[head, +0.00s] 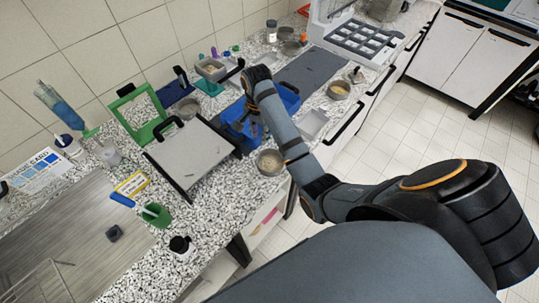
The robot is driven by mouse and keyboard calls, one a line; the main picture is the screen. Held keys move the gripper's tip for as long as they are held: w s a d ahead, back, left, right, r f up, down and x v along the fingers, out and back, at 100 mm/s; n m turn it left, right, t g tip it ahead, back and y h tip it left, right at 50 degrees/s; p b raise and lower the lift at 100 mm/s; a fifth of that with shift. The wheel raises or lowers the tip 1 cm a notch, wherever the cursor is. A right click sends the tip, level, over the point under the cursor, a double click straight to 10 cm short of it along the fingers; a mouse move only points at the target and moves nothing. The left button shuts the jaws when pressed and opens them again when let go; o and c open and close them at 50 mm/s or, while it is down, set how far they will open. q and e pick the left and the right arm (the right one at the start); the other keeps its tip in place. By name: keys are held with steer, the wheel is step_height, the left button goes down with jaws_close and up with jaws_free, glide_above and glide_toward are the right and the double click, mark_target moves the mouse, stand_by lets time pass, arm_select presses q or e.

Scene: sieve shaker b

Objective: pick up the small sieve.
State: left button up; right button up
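Several small round metal pans that look like sieves stand on the speckled counter. One round pan (270,162) is at the front edge, just below my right gripper and beside my forearm. Another round pan (338,90) with tan contents is further right. I cannot tell which is the small sieve. My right gripper (254,128) points down over the blue tray (236,132), left of my forearm. Its fingers are small and partly hidden, so I cannot tell whether they are open or hold anything. My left gripper is not in view.
A grey panel with black handles (192,155) lies left of the blue tray. A green frame (138,112) stands behind it. A dark mat (312,70) and a white compartment tray (362,42) are at the back right.

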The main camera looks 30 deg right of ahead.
mark_target(260, 153)
step_height(260, 153, down, 5)
steer(key=b, duration=0.5)
steer(key=shift+d+f+b, duration=0.1)
steer(key=shift+f+b, duration=0.1)
steer(key=shift+b, duration=0.15)
steer(key=f+b, duration=0.4)
steer(key=f, duration=0.1)
steer(key=shift+s+a+b, duration=0.1)
steer(key=shift+a+b, duration=0.1)
steer(key=shift+b, duration=0.15)
steer(key=shift+r, duration=0.1)
steer(key=shift+c, duration=0.3)
jaws_close()
